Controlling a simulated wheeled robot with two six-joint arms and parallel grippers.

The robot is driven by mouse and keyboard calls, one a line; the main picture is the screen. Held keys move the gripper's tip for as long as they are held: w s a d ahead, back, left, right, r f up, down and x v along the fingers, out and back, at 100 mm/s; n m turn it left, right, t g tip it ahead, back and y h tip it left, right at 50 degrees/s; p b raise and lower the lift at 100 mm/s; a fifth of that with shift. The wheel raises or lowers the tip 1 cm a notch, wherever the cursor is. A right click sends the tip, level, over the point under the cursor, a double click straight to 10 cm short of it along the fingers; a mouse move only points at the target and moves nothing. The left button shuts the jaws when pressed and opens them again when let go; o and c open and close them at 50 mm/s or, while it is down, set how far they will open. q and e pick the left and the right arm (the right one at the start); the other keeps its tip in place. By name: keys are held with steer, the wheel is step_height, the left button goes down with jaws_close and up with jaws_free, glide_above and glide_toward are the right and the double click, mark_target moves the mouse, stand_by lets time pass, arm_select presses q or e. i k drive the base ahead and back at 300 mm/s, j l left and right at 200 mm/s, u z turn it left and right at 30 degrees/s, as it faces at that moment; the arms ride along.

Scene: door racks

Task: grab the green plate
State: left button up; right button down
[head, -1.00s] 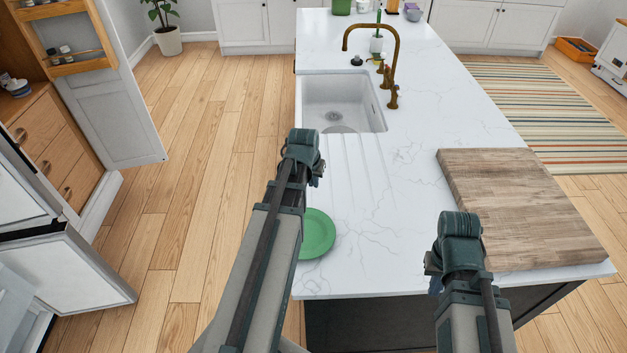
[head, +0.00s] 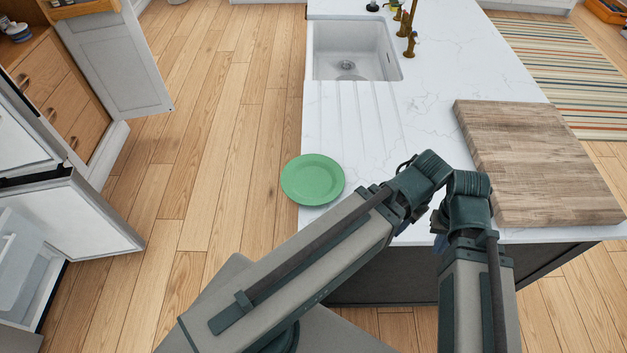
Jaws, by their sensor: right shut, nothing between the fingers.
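The round green plate (head: 312,180) lies at the left edge of the white counter (head: 350,140), with part of it jutting out over the floor. It is fully in view in the head view, and no gripper touches it. My left arm crosses in front of the counter, below and right of the plate; its gripper is mostly hidden behind the arm links. My right gripper (head: 439,243) is partly hidden by its arm, near the counter's front edge, well right of the plate. It is shut and empty.
A thick wooden board (head: 535,160) lies on the counter at the right. A sink (head: 352,50) with a brass faucet (head: 408,30) is farther back. An open fridge door (head: 75,215) stands at the left. Wooden floor is clear between it and the counter.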

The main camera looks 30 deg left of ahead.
mark_target(312, 179)
steer(key=k+j+z, duration=0.15)
steer(key=j, duration=0.4)
steer(key=k+j+z, duration=0.2)
steer(key=k+j, duration=0.15)
steer(key=j, duration=0.15)
steer(key=k+j+z, duration=0.15)
steer(key=k+j, duration=0.15)
steer(key=j, duration=0.15)
steer(key=k+j+z, duration=0.2)
steer(key=k+j, duration=0.15)
steer(key=j, duration=0.1)
